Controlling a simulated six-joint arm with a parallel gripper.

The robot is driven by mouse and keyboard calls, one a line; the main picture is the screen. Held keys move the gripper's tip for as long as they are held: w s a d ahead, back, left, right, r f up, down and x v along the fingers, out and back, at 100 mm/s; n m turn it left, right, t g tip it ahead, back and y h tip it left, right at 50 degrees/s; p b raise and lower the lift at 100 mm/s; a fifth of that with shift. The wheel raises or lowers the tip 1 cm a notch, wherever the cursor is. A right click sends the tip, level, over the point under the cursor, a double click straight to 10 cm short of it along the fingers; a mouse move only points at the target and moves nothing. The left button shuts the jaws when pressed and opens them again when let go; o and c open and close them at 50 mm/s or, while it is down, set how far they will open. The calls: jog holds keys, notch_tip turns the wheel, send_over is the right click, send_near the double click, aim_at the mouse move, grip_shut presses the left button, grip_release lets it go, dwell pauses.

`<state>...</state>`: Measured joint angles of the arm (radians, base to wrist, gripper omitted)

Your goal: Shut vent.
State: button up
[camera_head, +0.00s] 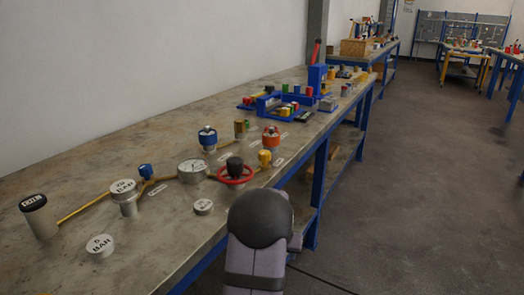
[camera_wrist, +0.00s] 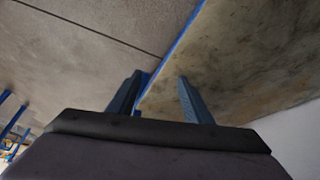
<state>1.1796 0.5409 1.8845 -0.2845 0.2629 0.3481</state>
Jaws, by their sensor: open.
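On the bench stand flanged vessels and fittings joined by thin yellowish pipes. There is a red handwheel (camera_head: 234,174) with a dark hub, a small blue knob (camera_head: 145,171), a yellow knob (camera_head: 264,157), a blue-banded vessel (camera_head: 207,138) and an orange vessel (camera_head: 271,138). Small white tags lie beside them; their writing is too small to read, so I cannot tell which fitting is the vent. My gripper (camera_wrist: 160,78) shows in the wrist view, fingers apart and empty, over the bench edge and floor. In the head view my arm hides it.
A round gauge (camera_head: 192,170), a silver "20 bar" vessel (camera_head: 125,197), a "6 bar" disc (camera_head: 100,246) and a black-topped cylinder (camera_head: 39,215) stand on the bench (camera_head: 60,165). Blue racks with coloured pieces (camera_head: 280,103) stand farther back. The floor (camera_head: 420,190) at right is clear.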

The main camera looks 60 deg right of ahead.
jog(key=s+d+r+m+p, duration=0.25)
jog(key=d+r+p, duration=0.25)
jog(key=r+p, duration=0.5)
jog(key=s+d+r+m+p, duration=0.25)
jog(key=d+r+p, duration=0.25)
jog(key=r+p, duration=0.45)
jog(key=w+a+r+m+t+y+p, duration=0.1)
jog(key=w+r+m+p, duration=0.3)
jog(key=r+p, duration=0.5)
jog(key=w+a+r+m+y+p, duration=0.1)
jog(key=w+a+r+m+p, duration=0.2)
jog(key=r+p, duration=0.5)
jog(key=w+r+m+t+y+p, duration=0.1)
jog(key=w+r+m+p, duration=0.4)
jog(key=r, duration=0.7)
jog(key=n+g+h+b, duration=0.1)
jog(key=n+g+b, duration=0.4)
jog(key=g+b, duration=0.1)
send_near(264, 152)
jog(key=f, duration=0.1)
jog(key=shift+p+x, duration=1.25)
jog(key=shift+x, duration=2.5)
jog(key=shift+s+d+r, duration=0.1)
jog(key=shift+d, duration=0.05)
jog(key=shift+c, duration=0.4)
